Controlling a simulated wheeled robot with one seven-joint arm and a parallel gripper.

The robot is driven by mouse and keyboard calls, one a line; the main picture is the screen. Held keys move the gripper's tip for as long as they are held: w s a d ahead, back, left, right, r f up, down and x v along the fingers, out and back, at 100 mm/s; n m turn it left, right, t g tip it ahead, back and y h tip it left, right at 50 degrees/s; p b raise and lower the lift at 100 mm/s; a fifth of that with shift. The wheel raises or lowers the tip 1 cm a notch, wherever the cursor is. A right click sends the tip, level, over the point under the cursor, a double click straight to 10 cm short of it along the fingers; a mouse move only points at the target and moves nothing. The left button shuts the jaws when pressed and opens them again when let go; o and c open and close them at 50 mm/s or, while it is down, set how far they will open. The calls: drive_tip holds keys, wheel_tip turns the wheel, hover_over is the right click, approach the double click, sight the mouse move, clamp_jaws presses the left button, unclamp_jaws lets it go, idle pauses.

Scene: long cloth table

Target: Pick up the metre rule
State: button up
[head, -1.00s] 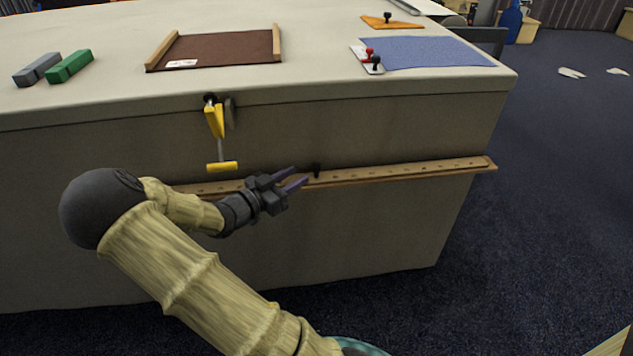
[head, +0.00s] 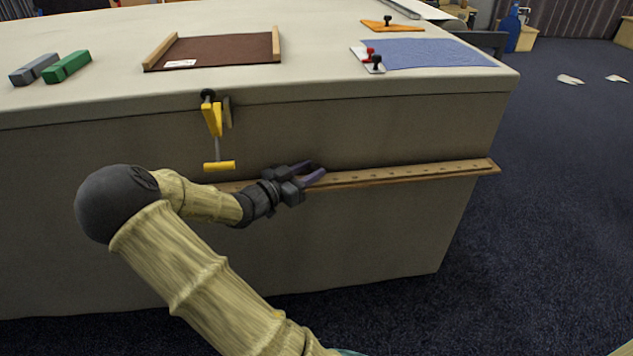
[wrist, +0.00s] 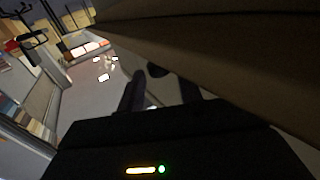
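The metre rule (head: 410,173) is a long, thin wooden strip with a row of dark marks. It lies along the front side of the cloth table, below the top, and its left part is hidden behind my arm. My gripper (head: 316,171) is at the rule's middle, its fingers spread and pointing right. The rule's black knob is mostly hidden by the fingers in the head view. In the wrist view a dark round knob (wrist: 157,69) shows between and just beyond the two separated fingers (wrist: 160,92); contact cannot be told.
A yellow clamp (head: 213,120) hangs from the table edge (head: 300,92) above my arm. On top are a green block (head: 68,66), a grey block (head: 35,69), a brown board (head: 215,50), a blue cloth (head: 425,53) and an orange set square (head: 392,25).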

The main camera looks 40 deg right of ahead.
clamp_jaws()
idle(0.3)
